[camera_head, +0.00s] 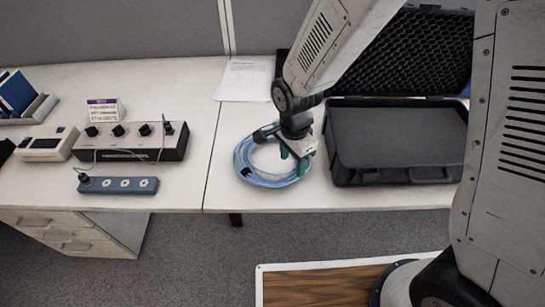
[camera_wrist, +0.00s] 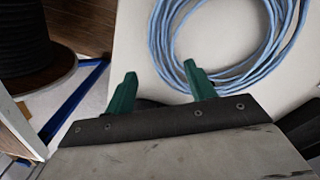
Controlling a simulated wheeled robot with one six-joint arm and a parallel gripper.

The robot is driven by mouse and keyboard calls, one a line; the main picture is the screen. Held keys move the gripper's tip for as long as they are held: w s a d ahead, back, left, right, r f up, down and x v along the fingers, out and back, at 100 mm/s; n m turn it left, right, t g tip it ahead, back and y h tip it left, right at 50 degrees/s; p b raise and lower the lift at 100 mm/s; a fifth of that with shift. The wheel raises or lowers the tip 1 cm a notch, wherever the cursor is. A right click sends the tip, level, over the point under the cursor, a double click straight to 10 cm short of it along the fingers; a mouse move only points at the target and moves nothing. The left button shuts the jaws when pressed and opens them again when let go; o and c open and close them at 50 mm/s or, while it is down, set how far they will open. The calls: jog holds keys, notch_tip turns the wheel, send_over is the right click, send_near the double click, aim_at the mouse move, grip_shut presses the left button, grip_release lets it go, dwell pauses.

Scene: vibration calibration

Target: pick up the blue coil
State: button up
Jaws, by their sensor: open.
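The blue coil (camera_head: 243,160) lies flat on the white table in the head view, left of the open black case. It also shows at the top right of the wrist view (camera_wrist: 165,50) as a loose ring of several light-blue strands. My gripper (camera_head: 292,160) is over the coil's right part in the head view and hides some of it. In the wrist view its two green fingers (camera_wrist: 160,84) are spread apart with nothing between them. The right fingertip overlaps the coil's lower edge in the picture; I cannot tell if it touches.
The open black case (camera_head: 395,140) stands right of the coil. Left are a black control box (camera_head: 130,145), a blue power strip (camera_head: 118,185) and a white device (camera_head: 47,145). A paper sheet (camera_head: 245,80) lies behind. The front table edge is close to the coil.

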aim_at(291, 174)
notch_tip(291, 174, down, 7)
jog(key=shift+w+d+f, duration=0.15)
jog(key=shift+f, duration=0.05)
dwell(0.3)
grip_shut()
